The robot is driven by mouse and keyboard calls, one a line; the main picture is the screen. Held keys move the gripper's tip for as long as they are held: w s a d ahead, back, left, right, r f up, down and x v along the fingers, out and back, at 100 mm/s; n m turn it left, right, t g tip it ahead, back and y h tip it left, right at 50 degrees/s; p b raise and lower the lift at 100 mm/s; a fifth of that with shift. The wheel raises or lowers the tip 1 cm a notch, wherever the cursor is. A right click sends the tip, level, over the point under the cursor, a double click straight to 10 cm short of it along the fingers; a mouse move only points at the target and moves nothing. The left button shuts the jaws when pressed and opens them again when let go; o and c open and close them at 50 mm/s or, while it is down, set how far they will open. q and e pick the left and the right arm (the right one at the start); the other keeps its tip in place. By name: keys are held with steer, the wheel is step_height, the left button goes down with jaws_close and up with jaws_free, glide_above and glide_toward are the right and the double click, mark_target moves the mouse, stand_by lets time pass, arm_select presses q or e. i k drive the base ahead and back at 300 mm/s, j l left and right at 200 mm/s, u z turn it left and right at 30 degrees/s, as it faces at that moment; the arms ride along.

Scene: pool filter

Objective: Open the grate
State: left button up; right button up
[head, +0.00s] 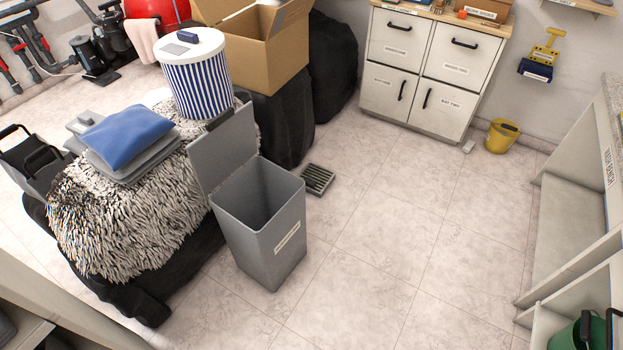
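Neither of my grippers shows in the head view.
A grey bin (262,244) with its lid up stands close in front of the grate. A shaggy-covered dark mound (140,215) lies left. A cardboard box (262,50) sits behind. White cabinets (425,70) and a yellow bucket (502,136) stand at the back. The floor (400,230) right of the grate is clear.

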mark_target(310, 183)
steer(key=i+l+u, duration=0.35)
steer(key=i+l, duration=0.65)
steer(key=k+l, duration=0.05)
steer(key=l, duration=0.05)
